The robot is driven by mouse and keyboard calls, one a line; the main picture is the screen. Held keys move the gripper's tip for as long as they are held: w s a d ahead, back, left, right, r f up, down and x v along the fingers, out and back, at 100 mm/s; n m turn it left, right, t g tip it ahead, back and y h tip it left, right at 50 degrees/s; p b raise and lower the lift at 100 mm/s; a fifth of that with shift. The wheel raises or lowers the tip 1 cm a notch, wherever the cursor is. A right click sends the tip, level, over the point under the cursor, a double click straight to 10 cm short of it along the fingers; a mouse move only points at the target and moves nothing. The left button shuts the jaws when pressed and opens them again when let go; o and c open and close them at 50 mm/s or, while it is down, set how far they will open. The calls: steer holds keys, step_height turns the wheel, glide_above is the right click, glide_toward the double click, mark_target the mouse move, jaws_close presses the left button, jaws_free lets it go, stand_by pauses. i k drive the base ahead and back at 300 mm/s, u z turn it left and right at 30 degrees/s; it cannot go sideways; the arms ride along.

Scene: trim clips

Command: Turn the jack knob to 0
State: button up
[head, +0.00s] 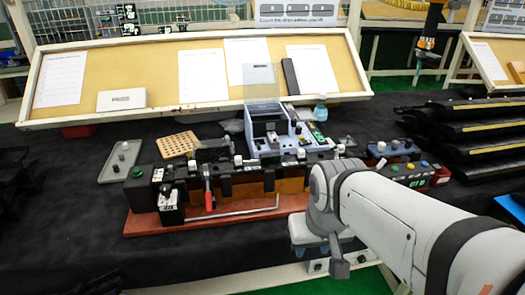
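A fixture with a red-brown base (150,224) stands on the dark table, carrying a row of small black blocks and several light knobs along its top. I cannot tell which knob is the jack knob, and no 0 mark is readable at this size. A red-handled lever (208,192) stands at its front left, above a bent metal rod (232,213). My white arm comes in from the lower right and covers the fixture's right end. My gripper (339,264) hangs low at the arm's end, by the table's front edge; its fingers are not clear.
A grey-blue box (262,142) with a clear raised lid stands behind the fixture. A grey plate with knobs (121,161) and a perforated tan board (178,145) lie left. A button panel (408,174) sits right, near stacked black trims (470,128).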

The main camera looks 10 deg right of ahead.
mark_target(166, 190)
steer(key=z, duration=0.95)
steer(key=k, duration=1.2)
steer(key=u, duration=0.55)
steer(key=i, duration=1)
steer(key=u, duration=0.05)
